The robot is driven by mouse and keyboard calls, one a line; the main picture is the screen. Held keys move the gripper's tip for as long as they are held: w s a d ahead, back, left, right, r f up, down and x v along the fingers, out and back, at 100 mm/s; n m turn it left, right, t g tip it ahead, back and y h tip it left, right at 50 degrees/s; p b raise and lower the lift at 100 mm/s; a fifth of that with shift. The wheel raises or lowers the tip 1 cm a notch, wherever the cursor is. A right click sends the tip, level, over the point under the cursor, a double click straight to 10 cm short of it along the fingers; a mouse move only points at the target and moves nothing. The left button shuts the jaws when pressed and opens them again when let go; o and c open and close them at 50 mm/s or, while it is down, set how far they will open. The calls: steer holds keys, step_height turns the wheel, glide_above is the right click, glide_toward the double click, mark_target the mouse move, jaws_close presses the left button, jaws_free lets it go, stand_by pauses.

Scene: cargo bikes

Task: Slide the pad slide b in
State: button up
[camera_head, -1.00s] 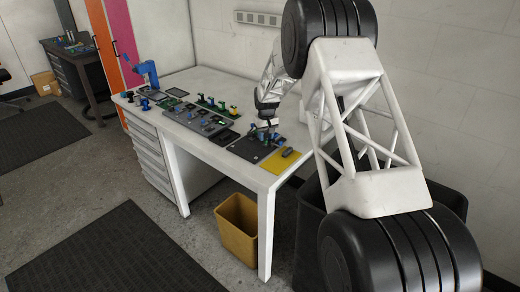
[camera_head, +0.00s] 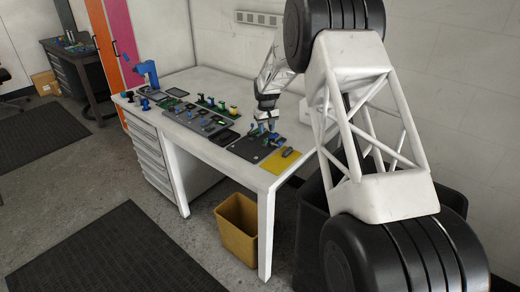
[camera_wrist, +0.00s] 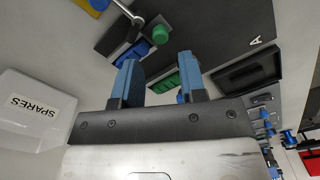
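My gripper (camera_head: 268,118) is above the back part of a dark board (camera_head: 243,150) on the white bench. In the wrist view its two blue fingers (camera_wrist: 158,78) are apart, with no part visibly held between them. The board in that view (camera_wrist: 220,30) bears a letter A, a green round knob (camera_wrist: 160,34) and a blue part (camera_wrist: 134,50). A ribbed green part (camera_wrist: 164,83) shows beyond the gap between the fingers, partly hidden by them. I cannot tell which part is pad slide b.
A yellow mat (camera_head: 275,168) with a dark piece (camera_head: 288,152) lies at the bench's front right corner. A white bin marked SPARES (camera_wrist: 32,125) is beside the gripper. More fixtures (camera_head: 195,118) stand to the left. A yellow bin (camera_head: 237,225) is on the floor.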

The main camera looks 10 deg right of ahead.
steer(key=shift+s+a, duration=0.1)
steer(key=s+a+r, duration=0.3)
steer(key=s+a, duration=0.1)
stand_by(0.8)
